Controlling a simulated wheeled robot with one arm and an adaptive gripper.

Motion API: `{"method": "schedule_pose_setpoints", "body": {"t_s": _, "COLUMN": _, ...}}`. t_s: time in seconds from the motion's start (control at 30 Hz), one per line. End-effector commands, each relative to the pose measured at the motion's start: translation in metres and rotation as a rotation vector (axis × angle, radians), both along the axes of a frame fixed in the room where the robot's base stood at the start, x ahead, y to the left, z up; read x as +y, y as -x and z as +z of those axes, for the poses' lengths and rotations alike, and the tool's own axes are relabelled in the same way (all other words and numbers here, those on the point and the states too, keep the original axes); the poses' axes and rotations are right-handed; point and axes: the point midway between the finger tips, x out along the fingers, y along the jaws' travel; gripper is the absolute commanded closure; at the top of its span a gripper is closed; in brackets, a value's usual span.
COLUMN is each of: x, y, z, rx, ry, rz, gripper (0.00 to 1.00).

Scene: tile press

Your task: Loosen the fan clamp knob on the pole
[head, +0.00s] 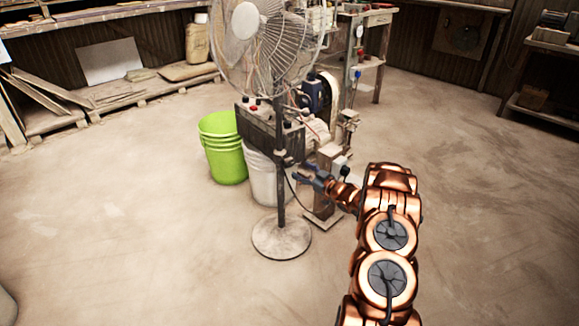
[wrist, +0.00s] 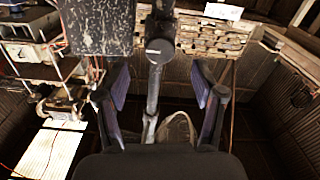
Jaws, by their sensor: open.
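The standing fan (head: 245,45) has a thin dark pole (head: 280,200) rising from a round base (head: 281,239). A dark clamp (head: 283,159) sits partway up the pole; its knob is too small to make out in the head view. In the wrist view, the pole (wrist: 153,90) runs down the middle, and a dark round part (wrist: 159,50) with a pale mark on it, apparently the knob, faces the camera. My gripper (head: 305,173) is just right of the pole, near clamp height. In the wrist view, my gripper (wrist: 160,80) is open and empty, its fingers either side of the pole's line.
A green bucket (head: 224,150) and a white bucket (head: 266,180) stand behind the pole. Machinery (head: 318,100) stands behind to the right.

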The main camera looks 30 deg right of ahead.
Motion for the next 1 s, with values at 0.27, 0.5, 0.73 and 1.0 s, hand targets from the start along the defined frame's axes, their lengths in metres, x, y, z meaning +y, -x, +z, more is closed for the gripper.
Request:
{"method": "schedule_pose_setpoints", "body": {"t_s": 0.27, "x": 0.010, "y": -0.040, "z": -0.001, "rx": -0.001, "ry": 0.003, "rz": 0.001, "gripper": 0.32}}
{"method": "schedule_pose_setpoints", "body": {"t_s": 0.5, "x": 0.015, "y": -0.063, "z": 0.001, "rx": -0.002, "ry": 0.003, "rz": 0.000, "gripper": 0.32}}
{"method": "schedule_pose_setpoints", "body": {"t_s": 0.73, "x": 0.016, "y": -0.069, "z": 0.002, "rx": 0.000, "ry": 0.001, "rz": -0.002, "gripper": 0.32}}
{"method": "schedule_pose_setpoints", "body": {"t_s": 1.0, "x": 0.016, "y": -0.069, "z": 0.001, "rx": 0.001, "ry": 0.001, "rz": -0.001, "gripper": 0.42}}
